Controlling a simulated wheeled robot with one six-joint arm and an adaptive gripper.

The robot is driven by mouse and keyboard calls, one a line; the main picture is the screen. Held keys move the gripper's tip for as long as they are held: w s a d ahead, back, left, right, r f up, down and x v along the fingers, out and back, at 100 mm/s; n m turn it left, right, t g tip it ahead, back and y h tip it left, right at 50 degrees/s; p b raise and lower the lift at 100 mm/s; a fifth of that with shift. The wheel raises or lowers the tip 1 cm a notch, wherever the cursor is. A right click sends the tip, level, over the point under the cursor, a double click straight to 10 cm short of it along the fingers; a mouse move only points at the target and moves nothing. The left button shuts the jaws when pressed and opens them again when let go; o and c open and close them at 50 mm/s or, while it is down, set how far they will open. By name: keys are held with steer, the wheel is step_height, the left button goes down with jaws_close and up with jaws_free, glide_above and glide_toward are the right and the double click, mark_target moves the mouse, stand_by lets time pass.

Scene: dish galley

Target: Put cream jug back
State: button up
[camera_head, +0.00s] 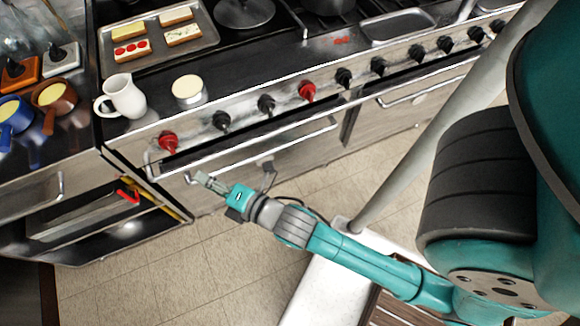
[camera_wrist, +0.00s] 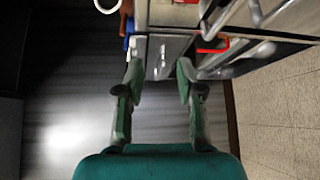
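A white jug (camera_head: 124,97) with its handle on the left stands upright on the left end of the stove's front ledge, in the head view. I take it for the cream jug. My gripper (camera_head: 203,181) is in front of the stove, below and to the right of the jug and apart from it. In the wrist view my gripper (camera_wrist: 160,73) has its two fingers spread with nothing between them. A white rounded rim (camera_wrist: 106,5) is cut off at the top of the wrist view; I cannot tell whether it is the jug.
A round white container with a pale yellow top (camera_head: 188,91) stands right of the jug. A brown cup (camera_head: 54,97) and blue cup (camera_head: 14,114) sit on the left counter. A tray of toasts (camera_head: 158,59) lies behind. Knobs and the oven rail (camera_head: 250,146) jut out.

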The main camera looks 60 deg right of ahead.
steer(key=s+d+m+g, duration=0.1)
steer(key=s+m+g, duration=0.1)
steer(key=s+m, duration=1.7)
steer(key=s, duration=0.8)
steer(key=shift+d+m, duration=0.3)
steer(key=shift+d, duration=0.05)
